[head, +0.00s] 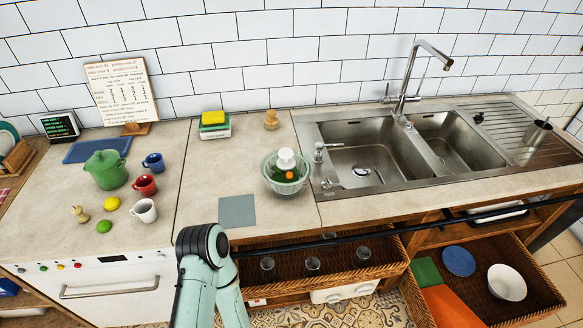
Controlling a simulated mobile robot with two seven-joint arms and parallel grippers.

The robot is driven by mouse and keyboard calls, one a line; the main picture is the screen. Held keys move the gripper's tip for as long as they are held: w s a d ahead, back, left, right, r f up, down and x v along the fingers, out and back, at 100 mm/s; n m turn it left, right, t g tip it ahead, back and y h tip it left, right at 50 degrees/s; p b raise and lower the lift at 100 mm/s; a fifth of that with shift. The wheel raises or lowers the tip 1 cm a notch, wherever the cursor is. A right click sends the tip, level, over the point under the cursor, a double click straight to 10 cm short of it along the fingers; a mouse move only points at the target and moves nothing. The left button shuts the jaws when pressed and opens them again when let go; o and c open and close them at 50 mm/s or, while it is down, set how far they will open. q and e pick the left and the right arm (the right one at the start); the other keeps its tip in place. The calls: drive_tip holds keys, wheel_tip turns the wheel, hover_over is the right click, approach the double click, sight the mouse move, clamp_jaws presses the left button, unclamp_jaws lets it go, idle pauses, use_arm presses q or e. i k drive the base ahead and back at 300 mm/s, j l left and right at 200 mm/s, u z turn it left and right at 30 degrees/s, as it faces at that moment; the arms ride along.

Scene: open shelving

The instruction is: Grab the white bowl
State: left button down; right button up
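The white bowl (507,282) sits in the open wicker drawer at the lower right, at that drawer's right side. It appears upright, with its inside facing up. A blue plate (459,261) lies to its left in the same drawer. One of my pale green arm links shows at the bottom, left of centre, well to the left of the bowl. Neither of my grippers shows in the head view, so their hold is hidden.
The bowl's drawer (541,289) also holds green and orange items. Another open wicker drawer (349,273) with several glasses lies left of it. Above are the steel sink (349,138) and a counter with a colander (285,184), mugs and a green pot (106,170).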

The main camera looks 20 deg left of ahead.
sight(504, 282)
drive_tip(key=z, duration=1.35)
drive_tip(key=i+u, duration=0.1)
drive_tip(key=u, duration=0.35)
drive_tip(key=l+u, duration=0.15)
drive_tip(key=u, duration=0.3)
drive_tip(key=i+l+u, duration=0.1)
drive_tip(key=u, duration=0.3)
drive_tip(key=l+u, duration=0.1)
drive_tip(key=u, duration=0.35)
drive_tip(key=l+u, duration=0.35)
drive_tip(key=l, duration=0.15)
drive_tip(key=l+u, duration=0.4)
drive_tip(key=l, duration=0.15)
drive_tip(key=k+l+u, duration=0.15)
drive_tip(key=l, duration=0.35)
drive_tip(key=l+u, duration=0.15)
drive_tip(key=l, duration=0.4)
drive_tip(key=k+l, duration=0.1)
drive_tip(key=l, duration=0.25)
drive_tip(key=k+l, duration=0.1)
drive_tip(key=l, duration=1.2)
drive_tip(key=k+l, duration=0.1)
drive_tip(key=l, duration=0.5)
drive_tip(key=i+u, duration=0.05)
